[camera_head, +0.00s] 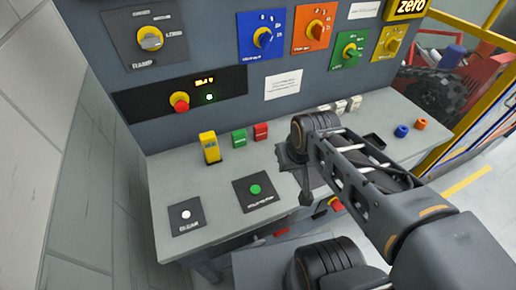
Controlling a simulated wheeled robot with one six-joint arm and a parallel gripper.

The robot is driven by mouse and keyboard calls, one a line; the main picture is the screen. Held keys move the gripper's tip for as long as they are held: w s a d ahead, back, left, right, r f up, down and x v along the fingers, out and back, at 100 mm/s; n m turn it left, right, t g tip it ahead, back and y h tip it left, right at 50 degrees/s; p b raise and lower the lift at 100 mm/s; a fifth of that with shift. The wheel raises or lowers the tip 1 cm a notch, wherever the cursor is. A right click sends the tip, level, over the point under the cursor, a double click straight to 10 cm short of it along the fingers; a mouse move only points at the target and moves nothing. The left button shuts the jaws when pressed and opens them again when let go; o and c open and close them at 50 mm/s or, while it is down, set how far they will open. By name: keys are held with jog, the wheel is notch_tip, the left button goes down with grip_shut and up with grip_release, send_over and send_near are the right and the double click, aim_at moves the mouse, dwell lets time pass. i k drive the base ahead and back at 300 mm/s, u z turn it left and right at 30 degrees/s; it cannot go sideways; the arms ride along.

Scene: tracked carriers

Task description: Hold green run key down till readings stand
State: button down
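The green run key (255,190) is a round button on a black plate lying on the grey bench top. Nothing covers it. My gripper (305,198) seems to be the dark part hanging below my arm, just right of the key's plate and apart from the key. My arm hides most of it, so its fingers cannot be made out. A lit display (204,80) with small yellow characters is on the black wall strip, too small to read.
A white clear key (185,214) is left of the green key. A yellow device (210,147), a green block (239,138) and a red block (261,131) stand behind. A red stop button (180,101) and several rotary knobs are on the wall panel.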

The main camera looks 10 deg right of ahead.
aim_at(255, 189)
jog(key=u, duration=0.5)
jog(key=k, duration=1.25)
jog(key=u, duration=0.65)
jog(key=i, duration=0.4)
jog(key=u, duration=0.1)
